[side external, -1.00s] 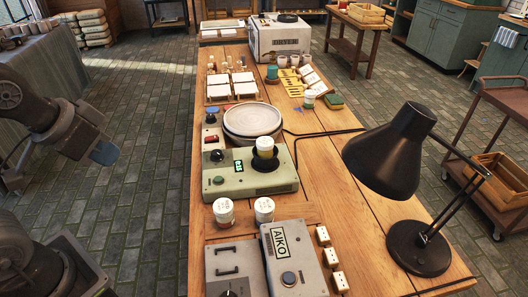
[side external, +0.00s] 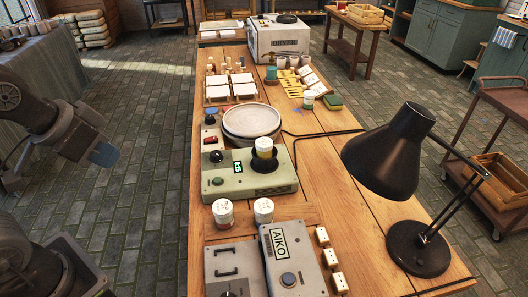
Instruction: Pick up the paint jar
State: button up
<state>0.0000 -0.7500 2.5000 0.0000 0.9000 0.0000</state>
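A jar with a yellow band and white lid (side external: 264,147) stands upright in the black round holder (side external: 279,165) of a pale green device (side external: 238,186) in the side external view. Two more white-lidded jars stand upright on the table in front of the device, one on the left (side external: 223,212) and one on the right (side external: 263,210). Another jar with a green band (side external: 309,99) stands farther back. I cannot tell which one is the paint jar. Dark links of my arm show at the left edge, clear of the table. No gripper fingers are visible.
A black desk lamp (side external: 397,165) stands on the right of the wooden table (side external: 338,217). A round pale plate (side external: 252,121) lies behind the green device. Grey boxes (side external: 291,258) and small white blocks (side external: 330,257) are at the front. A dark cable crosses the table.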

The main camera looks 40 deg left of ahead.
jog(key=o, duration=1.5)
jog(key=n+g+y, duration=0.1)
jog(key=n, duration=0.2)
send_over(264, 142)
jog(key=s+d, duration=0.2)
jog(key=s, duration=0.3)
notch_tip(264, 142, down, 10)
jog(key=x, duration=0.7)
jog(key=shift+f, duration=0.4)
jog(key=shift+a+x, duration=0.2)
jog(key=shift+x, duration=1.3)
jog(key=shift+a+x, duration=0.2)
jog(key=shift+x, duration=1.3)
